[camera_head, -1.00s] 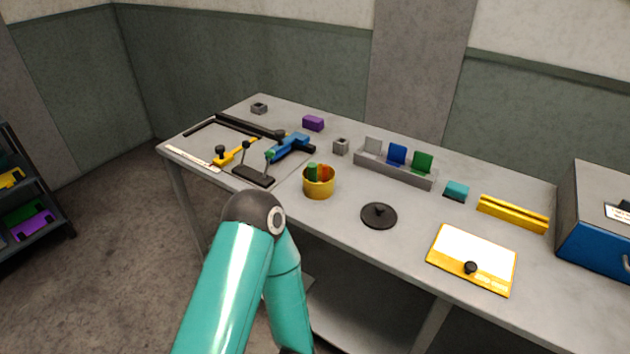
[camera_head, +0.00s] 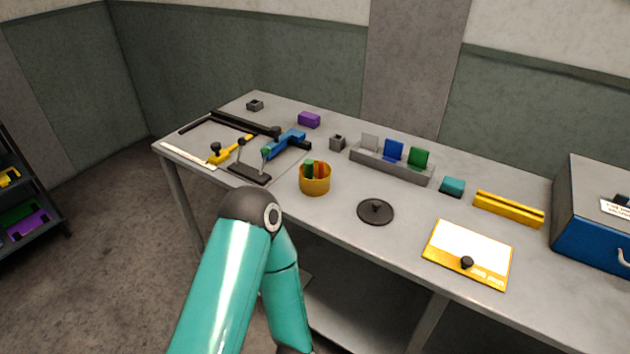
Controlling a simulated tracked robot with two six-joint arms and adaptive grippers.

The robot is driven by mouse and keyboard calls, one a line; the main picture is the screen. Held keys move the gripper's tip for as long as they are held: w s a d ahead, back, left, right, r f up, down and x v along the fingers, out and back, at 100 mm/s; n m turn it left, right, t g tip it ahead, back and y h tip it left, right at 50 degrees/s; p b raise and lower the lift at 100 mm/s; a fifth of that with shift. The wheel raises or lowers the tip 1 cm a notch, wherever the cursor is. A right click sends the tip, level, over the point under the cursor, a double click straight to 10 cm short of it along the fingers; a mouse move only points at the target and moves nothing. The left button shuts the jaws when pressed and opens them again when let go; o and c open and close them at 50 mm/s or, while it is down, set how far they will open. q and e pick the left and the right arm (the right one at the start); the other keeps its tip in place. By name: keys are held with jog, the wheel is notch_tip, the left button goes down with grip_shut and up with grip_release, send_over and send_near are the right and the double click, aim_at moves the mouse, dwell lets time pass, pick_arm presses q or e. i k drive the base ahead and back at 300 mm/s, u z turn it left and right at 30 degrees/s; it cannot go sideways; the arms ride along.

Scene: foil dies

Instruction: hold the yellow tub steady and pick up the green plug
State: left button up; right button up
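The yellow tub (camera_head: 315,184) stands upright on the grey table near its front edge, left of the middle. The green plug (camera_head: 309,167) sticks up out of the tub at its left side, next to an orange-red piece (camera_head: 321,170). One teal arm of mine shows at the lower left, with its dark elbow below and left of the tub; it appears apart from the tub. Neither gripper is in view.
A round black lid (camera_head: 375,211) lies right of the tub. Behind are a grey rack (camera_head: 391,166) with upright plates and a small grey block (camera_head: 337,142). A blue clamp and black stand (camera_head: 250,173) are left. A white-topped yellow board (camera_head: 468,252) lies at right.

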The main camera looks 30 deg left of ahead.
aim_at(308, 163)
jog(key=u, duration=0.15)
jog(key=i, duration=0.2)
jog(key=z, duration=2.85)
jog(key=k, duration=1.7)
jog(key=u, duration=0.6)
jog(key=k, duration=0.75)
jog(key=z, duration=1.4)
jog(key=i, duration=0.1)
jog(key=u, duration=2.85)
